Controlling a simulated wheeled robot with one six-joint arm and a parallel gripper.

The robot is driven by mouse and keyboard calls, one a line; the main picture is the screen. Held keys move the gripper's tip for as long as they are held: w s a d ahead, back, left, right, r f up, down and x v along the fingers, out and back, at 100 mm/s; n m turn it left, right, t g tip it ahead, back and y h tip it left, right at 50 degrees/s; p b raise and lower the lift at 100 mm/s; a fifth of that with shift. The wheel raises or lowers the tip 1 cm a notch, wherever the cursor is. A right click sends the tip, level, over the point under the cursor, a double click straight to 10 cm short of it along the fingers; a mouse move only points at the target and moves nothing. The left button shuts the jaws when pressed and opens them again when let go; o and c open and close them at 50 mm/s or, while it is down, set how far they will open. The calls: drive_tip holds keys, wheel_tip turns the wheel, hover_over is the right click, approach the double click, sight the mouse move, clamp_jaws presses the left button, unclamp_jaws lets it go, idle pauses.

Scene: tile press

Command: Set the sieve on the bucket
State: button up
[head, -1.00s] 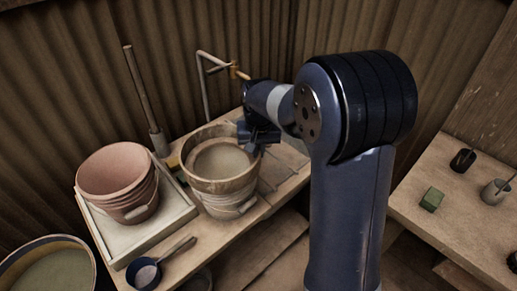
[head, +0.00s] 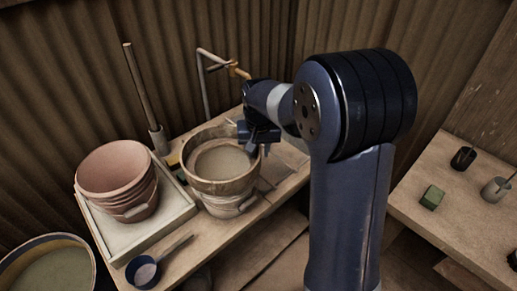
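The sieve (head: 205,184) is a round wooden hoop with a pale mesh inside. It sits over the mouth of a pale bucket (head: 228,207) on the bench and hides the bucket's rim. I cannot tell whether it rests fully on the bucket or is slightly above it. My gripper (head: 253,146) is at the right side of the sieve's hoop, with a finger showing inside the rim. It appears shut on the hoop, though its far finger is hidden.
Stacked pinkish buckets (head: 116,170) stand in a pale tray (head: 182,212) on the left. A tap (head: 204,85) rises behind. A large tub (head: 45,270) is at lower left. A green block (head: 432,197) sits on the right table.

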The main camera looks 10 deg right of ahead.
wheel_tip(320, 180, up, 11)
drive_tip(key=s, duration=0.1)
drive_tip(key=shift+s+f, duration=0.2)
drive_tip(key=shift+s, duration=0.15)
idle(0.4)
drive_tip(key=f, duration=0.3)
drive_tip(key=w+f, duration=0.1)
drive_tip(key=f, duration=0.6)
drive_tip(key=shift+w+f, duration=0.3)
drive_tip(key=shift+f, duration=0.05)
drive_tip(key=shift+r+p, duration=0.35)
drive_tip(key=shift+r, duration=0.2)
